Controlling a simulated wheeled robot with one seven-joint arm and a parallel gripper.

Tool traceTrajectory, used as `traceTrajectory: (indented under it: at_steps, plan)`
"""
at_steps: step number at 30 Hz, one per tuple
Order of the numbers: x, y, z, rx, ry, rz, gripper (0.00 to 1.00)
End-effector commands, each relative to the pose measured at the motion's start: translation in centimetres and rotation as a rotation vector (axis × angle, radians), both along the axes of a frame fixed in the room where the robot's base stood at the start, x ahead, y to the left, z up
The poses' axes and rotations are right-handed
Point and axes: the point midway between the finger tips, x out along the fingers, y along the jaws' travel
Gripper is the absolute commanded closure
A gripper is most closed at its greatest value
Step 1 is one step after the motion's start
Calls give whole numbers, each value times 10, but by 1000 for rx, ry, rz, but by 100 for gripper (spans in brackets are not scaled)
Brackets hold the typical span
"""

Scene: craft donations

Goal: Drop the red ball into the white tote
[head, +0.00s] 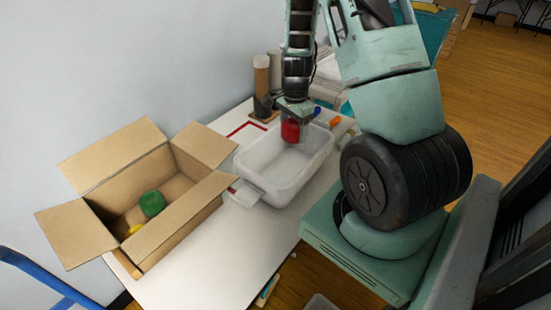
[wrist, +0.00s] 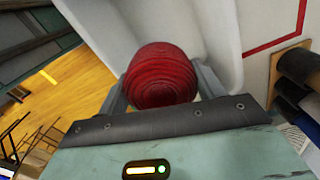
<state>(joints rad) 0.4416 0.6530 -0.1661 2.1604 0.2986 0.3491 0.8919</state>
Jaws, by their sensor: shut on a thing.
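The red ball (head: 290,130) is held by my gripper (head: 297,118) over the white tote (head: 266,185), near its back right part. In the wrist view the ball (wrist: 160,72) looks ridged, like wound yarn, and sits between the two fingers of my gripper (wrist: 160,85). The white tote is open on top, and the part of its inside that shows is empty. Its pale wall (wrist: 222,45) shows behind the ball in the wrist view. I cannot tell exactly how high the ball is above the tote floor.
An open cardboard box (head: 190,222) left of the tote holds a green ball (head: 152,203) and a yellow thing (head: 134,230). Brown rolls (head: 262,75) stand behind the tote. An orange item (head: 335,121) lies behind its right corner. The white table (head: 215,270) is bare in front.

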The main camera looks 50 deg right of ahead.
Motion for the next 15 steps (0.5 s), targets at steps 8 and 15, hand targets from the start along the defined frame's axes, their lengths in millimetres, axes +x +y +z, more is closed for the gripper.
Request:
traceTrajectory:
  at_steps: [8,15]
  plan:
    - [0,0,-26,0,1,1,55]
    - [0,0,-53,0,1,0,55]
